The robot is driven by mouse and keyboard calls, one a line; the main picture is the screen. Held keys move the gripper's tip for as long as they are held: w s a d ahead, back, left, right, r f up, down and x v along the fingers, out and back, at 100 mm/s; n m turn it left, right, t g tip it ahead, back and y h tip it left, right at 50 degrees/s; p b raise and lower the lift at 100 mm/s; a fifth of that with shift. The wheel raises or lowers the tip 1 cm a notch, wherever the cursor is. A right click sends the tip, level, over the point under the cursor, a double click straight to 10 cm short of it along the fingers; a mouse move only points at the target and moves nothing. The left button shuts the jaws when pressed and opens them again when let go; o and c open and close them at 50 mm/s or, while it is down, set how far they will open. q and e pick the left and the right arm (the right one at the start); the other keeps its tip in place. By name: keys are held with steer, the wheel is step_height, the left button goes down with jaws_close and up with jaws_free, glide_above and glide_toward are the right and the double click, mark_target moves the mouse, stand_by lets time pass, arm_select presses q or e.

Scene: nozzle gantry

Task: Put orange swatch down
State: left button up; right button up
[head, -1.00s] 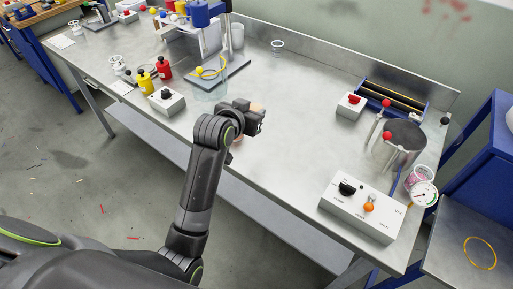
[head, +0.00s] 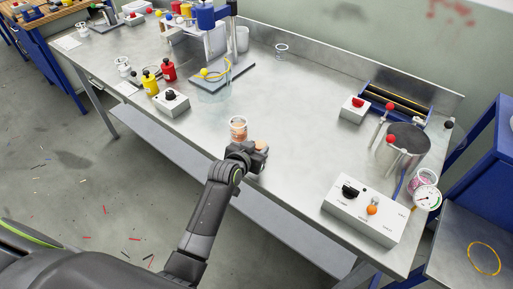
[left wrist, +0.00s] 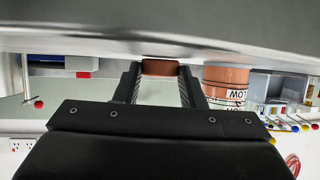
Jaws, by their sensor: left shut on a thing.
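The orange swatch (head: 262,146) is a small, flat orange-brown piece held at the tips of my left gripper (head: 254,148). The left wrist view shows the swatch (left wrist: 160,68) between the two fingers (left wrist: 160,80), which are shut on it. It is close to the steel bench top near the front edge; I cannot tell whether it touches. My right gripper is not in view.
A white control box (head: 364,212) with a black and an orange knob stands to the right. The steel bench (head: 300,115) is clear in the middle.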

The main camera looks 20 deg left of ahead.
arm_select(q)
steer(key=shift+f, duration=0.1)
steer(key=o, duration=1)
steer(key=shift+c, duration=0.2)
steer(key=shift+r, duration=0.25)
steer(key=shift+s, duration=0.25)
steer(key=v, duration=1.1)
steer(key=shift+s, duration=0.25)
steer(key=shift+a, duration=0.15)
